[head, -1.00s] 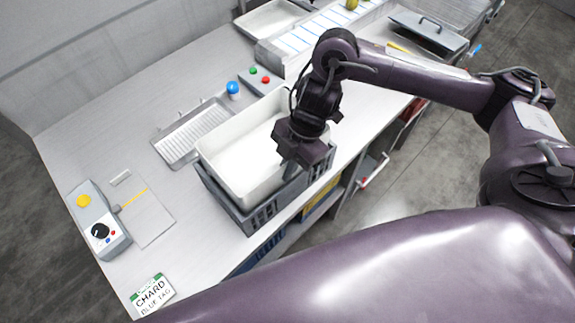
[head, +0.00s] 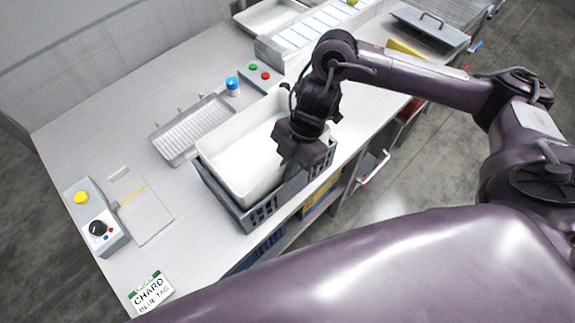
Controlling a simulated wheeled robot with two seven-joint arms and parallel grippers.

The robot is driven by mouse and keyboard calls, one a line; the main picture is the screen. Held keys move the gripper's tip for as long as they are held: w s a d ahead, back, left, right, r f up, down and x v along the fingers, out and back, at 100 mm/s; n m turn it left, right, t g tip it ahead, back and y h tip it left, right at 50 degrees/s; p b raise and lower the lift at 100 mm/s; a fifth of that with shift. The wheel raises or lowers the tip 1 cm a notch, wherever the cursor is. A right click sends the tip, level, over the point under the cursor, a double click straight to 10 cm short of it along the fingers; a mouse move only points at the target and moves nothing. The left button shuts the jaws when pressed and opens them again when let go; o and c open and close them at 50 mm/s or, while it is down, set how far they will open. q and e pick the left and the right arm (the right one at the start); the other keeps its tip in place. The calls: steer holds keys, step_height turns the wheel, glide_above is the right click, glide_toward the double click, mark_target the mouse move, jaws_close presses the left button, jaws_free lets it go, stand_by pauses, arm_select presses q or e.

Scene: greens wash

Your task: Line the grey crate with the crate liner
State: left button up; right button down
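The grey crate (head: 262,215) stands at the front edge of the counter. The white crate liner (head: 228,173) is an open tub lying inside the crate's outline, its walls rising above the crate's rim. I cannot tell whether its bottom rests on the crate floor. My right gripper (head: 291,160) points down at the liner's right-hand side, over the near rim. Its fingertips are mostly hidden behind its own body and the liner, so its grip on the rim is unclear. My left gripper is not in view.
A ribbed metal tray (head: 190,128) lies behind the crate, close to a blue-capped jar (head: 232,86) and a button box (head: 260,76). A control box (head: 96,226), a board (head: 140,207) and a CHARD card (head: 150,291) are at left. Bare counter lies between.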

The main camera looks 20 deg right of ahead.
steer(key=shift+r, duration=0.2)
steer(key=c, duration=1.6)
jaws_free()
steer(key=shift+p+v, duration=0.35)
steer(key=shift+v, duration=3.55)
step_height(320, 180, up, 8)
steer(key=p, duration=0.7)
